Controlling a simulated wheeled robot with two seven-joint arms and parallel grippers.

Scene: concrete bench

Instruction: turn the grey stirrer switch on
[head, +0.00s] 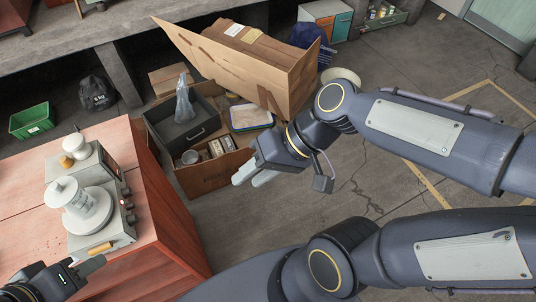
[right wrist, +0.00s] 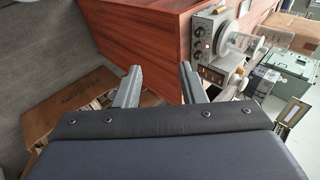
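The grey stirrer (head: 119,229) stands on the red-brown wooden bench (head: 165,225) at the left of the head view, with a white round plate and white vessel on top. Its front panel has dark knobs; I cannot tell which part is the switch or how it is set. An amber part shows at its near end. The stirrer also shows in the right wrist view (right wrist: 203,32). My left gripper (head: 92,268) is at the bottom left, close to the stirrer's near end; its opening is unclear. My right gripper (head: 252,177) is open and empty, right of the bench.
A second grey device with a white vessel (head: 75,146) stands behind the stirrer. Open cardboard boxes (head: 205,180) with a dark bin and other items stand on the floor beyond the bench. A green crate (head: 32,120) sits farther left.

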